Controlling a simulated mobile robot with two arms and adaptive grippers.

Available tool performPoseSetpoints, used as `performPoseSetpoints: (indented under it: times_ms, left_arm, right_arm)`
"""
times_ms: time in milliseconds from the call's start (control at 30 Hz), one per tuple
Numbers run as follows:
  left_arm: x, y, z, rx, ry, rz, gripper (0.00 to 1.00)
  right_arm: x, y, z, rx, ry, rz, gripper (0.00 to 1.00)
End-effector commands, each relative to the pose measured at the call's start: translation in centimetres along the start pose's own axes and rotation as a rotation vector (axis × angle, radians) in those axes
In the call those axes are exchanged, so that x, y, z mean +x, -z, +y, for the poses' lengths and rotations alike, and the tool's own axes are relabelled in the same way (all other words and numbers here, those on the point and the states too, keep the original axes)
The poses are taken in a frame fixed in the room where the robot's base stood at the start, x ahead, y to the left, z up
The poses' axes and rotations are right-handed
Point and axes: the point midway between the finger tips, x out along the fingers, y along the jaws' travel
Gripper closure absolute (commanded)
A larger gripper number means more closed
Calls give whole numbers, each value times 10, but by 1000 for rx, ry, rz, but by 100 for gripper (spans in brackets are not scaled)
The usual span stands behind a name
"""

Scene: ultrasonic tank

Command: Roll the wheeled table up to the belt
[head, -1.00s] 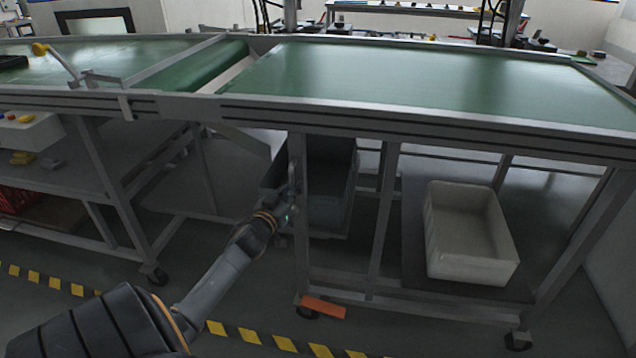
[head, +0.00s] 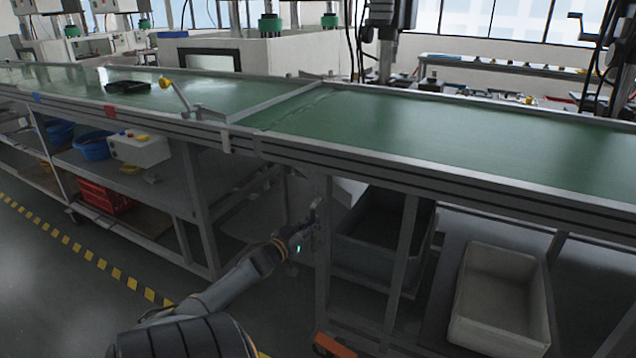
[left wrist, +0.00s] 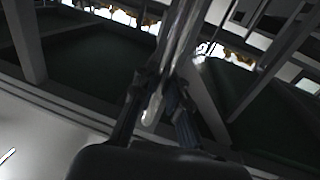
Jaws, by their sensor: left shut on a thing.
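The wheeled table (head: 455,134) has a green top and a grey metal frame, and stands at the right in the head view. The belt (head: 225,98) is the long green conveyor running off to the left. Their ends meet at a thin seam; I cannot tell if they touch. My left gripper (head: 312,222) is shut on the table's frame, at the upright near its left end. In the left wrist view, the left gripper (left wrist: 157,100) has its fingers around a shiny metal bar. My right gripper is not in view.
A grey bin (head: 372,242) and a white bin (head: 497,300) sit low in the table's frame. Under the belt are a red crate (head: 104,195) and blue bowls (head: 92,146). Yellow-black tape (head: 103,264) marks the open floor at left.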

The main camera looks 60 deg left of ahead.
Motion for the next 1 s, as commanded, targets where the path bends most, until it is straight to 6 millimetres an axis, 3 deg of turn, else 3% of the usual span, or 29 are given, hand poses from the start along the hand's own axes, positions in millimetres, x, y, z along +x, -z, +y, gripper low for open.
performPoseSetpoints:
  times_ms: [300,333,433,767,1000]
  left_arm:
    - [-3,-6,-2,0,5,-11,100]
    - [-3,-6,-2,0,5,-11,84]
    - [-2,-5,-2,0,5,-10,64]
    - [-2,-2,-2,0,4,-5,64]
    - [-24,-4,-2,-1,4,-8,64]
  right_arm:
    - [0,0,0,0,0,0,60]
    - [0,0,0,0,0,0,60]
    - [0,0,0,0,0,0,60]
    - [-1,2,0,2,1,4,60]
    - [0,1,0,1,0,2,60]
